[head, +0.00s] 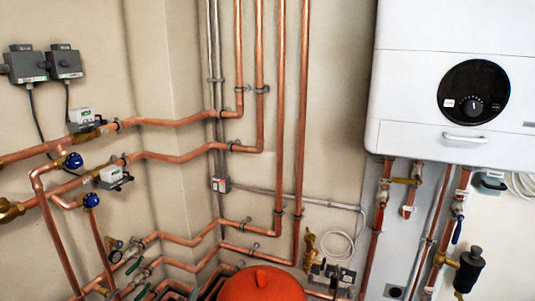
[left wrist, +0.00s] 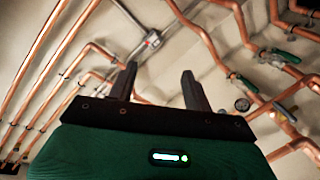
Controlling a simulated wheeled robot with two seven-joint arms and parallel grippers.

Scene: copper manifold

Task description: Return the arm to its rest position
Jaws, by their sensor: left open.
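My left gripper (left wrist: 160,72) shows in the left wrist view, its two dark fingers apart with nothing between them. Its green housing fills the bottom of that view. Beyond the fingers are the wall and copper pipes (left wrist: 55,58), tilted in the picture. The fingers look clear of the pipes, though the exact distance cannot be told. I make out neither gripper in the head view. My right gripper shows in no view.
Copper pipes (head: 260,60) run up the corner and along the left wall, with blue-handled valves (head: 73,161). A white boiler (head: 420,80) hangs at the right over more pipes. A red rounded vessel (head: 262,284) stands at the bottom middle. Grey boxes (head: 64,63) sit upper left.

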